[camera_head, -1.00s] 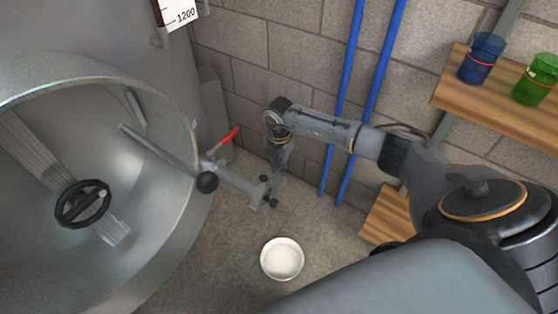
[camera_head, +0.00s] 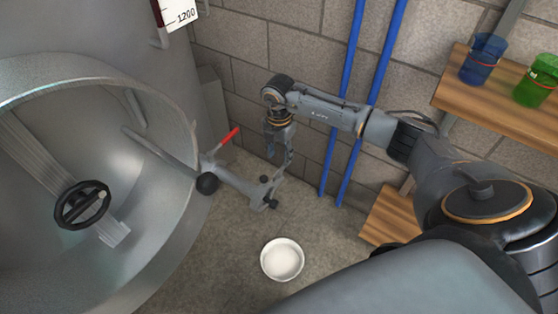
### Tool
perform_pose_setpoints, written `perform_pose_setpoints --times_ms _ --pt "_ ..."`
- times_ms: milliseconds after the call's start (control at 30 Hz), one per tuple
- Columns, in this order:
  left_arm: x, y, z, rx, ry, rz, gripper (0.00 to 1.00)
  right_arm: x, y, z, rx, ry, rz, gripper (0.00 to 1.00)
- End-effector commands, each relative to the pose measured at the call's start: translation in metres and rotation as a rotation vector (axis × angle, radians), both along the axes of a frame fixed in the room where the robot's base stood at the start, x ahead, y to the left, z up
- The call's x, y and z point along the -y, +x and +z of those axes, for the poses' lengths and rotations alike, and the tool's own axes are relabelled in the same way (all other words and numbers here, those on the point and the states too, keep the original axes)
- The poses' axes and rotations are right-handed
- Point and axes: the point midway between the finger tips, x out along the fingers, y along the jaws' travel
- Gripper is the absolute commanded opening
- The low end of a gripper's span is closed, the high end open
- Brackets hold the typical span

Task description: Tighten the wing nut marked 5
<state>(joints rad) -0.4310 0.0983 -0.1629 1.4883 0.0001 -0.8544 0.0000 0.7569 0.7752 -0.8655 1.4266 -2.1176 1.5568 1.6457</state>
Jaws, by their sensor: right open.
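A grey metal spout with a valve (camera_head: 235,180) sticks out from the steel tank. Near its free end are small dark knobs, an upper one (camera_head: 264,179) and a lower one (camera_head: 273,204). I cannot make out a number 5 on any of them, and I cannot tell whether one is the wing nut. My right gripper (camera_head: 280,157) points down just above and behind the spout's end. It is open and appears empty. My left gripper is not in view.
The tank's open round hatch (camera_head: 172,235) with a black handwheel (camera_head: 83,205) fills the left. A white bowl (camera_head: 282,259) stands on the floor below the spout. Blue pipes (camera_head: 361,130) run along the block wall. A wooden shelf (camera_head: 490,105) holds a blue cup (camera_head: 483,60) and a green cup (camera_head: 537,82).

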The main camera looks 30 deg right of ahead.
Motion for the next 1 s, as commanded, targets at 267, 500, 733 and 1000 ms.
perform_pose_setpoints --times_ms 267,500,733,1000 --pt "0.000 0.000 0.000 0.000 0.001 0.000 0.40 0.000 0.000 0.042 0.000 0.000 0.000 0.43" --pt "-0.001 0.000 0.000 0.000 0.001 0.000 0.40 0.000 0.000 0.049 -0.001 0.000 0.000 0.43" --pt "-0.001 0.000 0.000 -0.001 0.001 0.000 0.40 0.000 0.000 0.048 -0.001 0.000 0.000 0.43" --pt "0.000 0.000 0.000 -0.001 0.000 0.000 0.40 0.000 0.000 0.048 -0.001 0.001 0.000 0.43"
